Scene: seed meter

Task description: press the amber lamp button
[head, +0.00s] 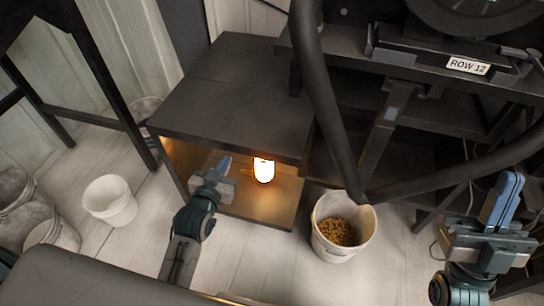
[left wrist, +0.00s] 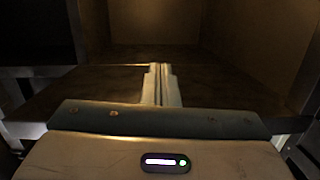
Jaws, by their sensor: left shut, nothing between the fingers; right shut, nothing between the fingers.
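A glowing lamp (head: 264,170), white with a warm amber light, hangs under the front of the dark cabinet's top in the head view. I cannot make out a separate button on or near it. My left gripper (head: 224,164) is shut and empty at the cabinet's open front, left of the lamp and apart from it in the picture. In the left wrist view its closed fingers (left wrist: 158,78) point into the cabinet; the lamp is not seen there. My right gripper (head: 510,190) is shut and empty at the far right, away from the cabinet.
The dark cabinet (head: 235,95) has an open, lit inside. A bucket of grain (head: 325,244) stands right of it, under a thick black hose (head: 322,110). A white bucket (head: 108,201) stands left. A machine labelled ROW 12 (head: 467,66) is at upper right.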

